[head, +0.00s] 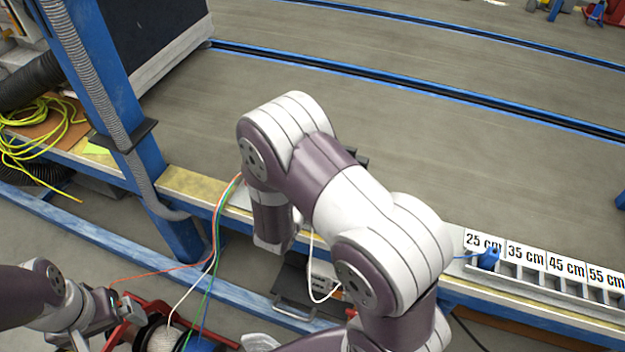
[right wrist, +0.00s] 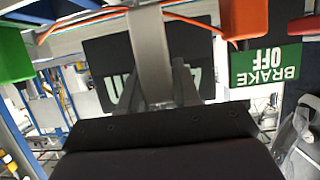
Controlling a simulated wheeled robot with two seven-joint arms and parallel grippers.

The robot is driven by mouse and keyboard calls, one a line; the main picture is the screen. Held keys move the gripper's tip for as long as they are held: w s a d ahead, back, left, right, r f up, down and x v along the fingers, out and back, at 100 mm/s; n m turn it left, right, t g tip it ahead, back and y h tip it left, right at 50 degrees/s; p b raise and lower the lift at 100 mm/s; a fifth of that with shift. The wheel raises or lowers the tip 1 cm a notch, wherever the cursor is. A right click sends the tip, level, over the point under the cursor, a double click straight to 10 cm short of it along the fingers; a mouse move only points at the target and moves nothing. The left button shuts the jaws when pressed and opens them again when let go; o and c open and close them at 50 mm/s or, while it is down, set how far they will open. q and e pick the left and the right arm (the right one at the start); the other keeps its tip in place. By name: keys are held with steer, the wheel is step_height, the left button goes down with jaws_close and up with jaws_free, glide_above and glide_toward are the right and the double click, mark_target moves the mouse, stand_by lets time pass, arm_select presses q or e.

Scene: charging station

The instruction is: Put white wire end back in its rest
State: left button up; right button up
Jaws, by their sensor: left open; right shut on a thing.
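In the right wrist view my right gripper (right wrist: 157,88) is shut on the white wire end (right wrist: 150,45), a pale block between its fingers. A green wire end (right wrist: 14,52) is at the left and an orange wire end (right wrist: 243,18) at the upper right, both apart from my fingers. In the head view my right arm hides the held end and fingers. The white wire (head: 202,278) rises from the spool (head: 162,338) beside orange and green wires. My left gripper (head: 112,306) is open at the lower left. I cannot make out the white end's rest.
A blue wire end (head: 488,258) sits by the length-marked rack (head: 545,262) at the right. A blue post (head: 115,110) stands at the left, near a yellow cable (head: 40,140). The wrist view shows a green BRAKE OFF sign (right wrist: 265,65).

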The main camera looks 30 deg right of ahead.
stand_by(0.5)
steer(key=shift+p, duration=0.3)
stand_by(0.4)
steer(key=shift+p, duration=0.45)
steer(key=shift+f+b, duration=1.4)
steer(key=shift+f, duration=0.7)
steer(key=o, duration=1.1)
